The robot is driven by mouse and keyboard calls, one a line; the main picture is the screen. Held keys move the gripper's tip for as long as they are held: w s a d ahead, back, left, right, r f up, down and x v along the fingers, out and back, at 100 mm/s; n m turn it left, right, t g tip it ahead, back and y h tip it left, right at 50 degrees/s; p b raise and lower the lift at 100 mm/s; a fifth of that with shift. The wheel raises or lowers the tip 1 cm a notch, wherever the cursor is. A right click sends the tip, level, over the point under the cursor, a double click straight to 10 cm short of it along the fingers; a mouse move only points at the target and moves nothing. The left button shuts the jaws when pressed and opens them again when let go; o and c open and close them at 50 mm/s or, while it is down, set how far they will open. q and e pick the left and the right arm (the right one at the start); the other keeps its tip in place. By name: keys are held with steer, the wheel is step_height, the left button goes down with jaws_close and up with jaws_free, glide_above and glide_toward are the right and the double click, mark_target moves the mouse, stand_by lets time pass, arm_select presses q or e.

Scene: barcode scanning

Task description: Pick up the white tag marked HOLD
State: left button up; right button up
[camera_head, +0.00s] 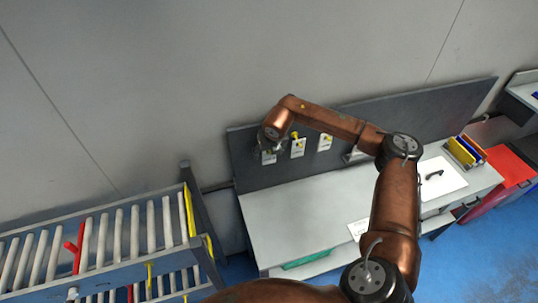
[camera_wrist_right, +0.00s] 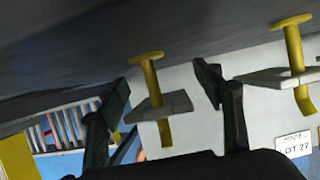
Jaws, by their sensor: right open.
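Three white tags hang on yellow pegs on the dark grey board in the head view: a left one (camera_head: 268,157), a middle one (camera_head: 298,149) and a right one (camera_head: 325,143). Their print is too small to read, so I cannot tell which says HOLD. My right gripper (camera_wrist_right: 165,86) is open, its dark fingers on either side of one tag (camera_wrist_right: 158,107) seen edge-on and its yellow peg. It does not grip the tag. A second tag (camera_wrist_right: 284,78) hangs on a peg farther right. In the head view my right wrist covers part of the left tag. My left gripper is out of view.
Below the board (camera_head: 400,110) is a pale bench (camera_head: 300,215). It holds a white mat (camera_head: 455,182) with a black object and yellow and blue upright items (camera_head: 464,151). A roller conveyor (camera_head: 110,240) stands left. A LOT 27 label (camera_wrist_right: 293,145) shows in the wrist view.

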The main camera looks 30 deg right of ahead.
steer(key=c, duration=1)
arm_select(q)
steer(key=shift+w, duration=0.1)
arm_select(e)
steer(key=shift+c, duration=0.4)
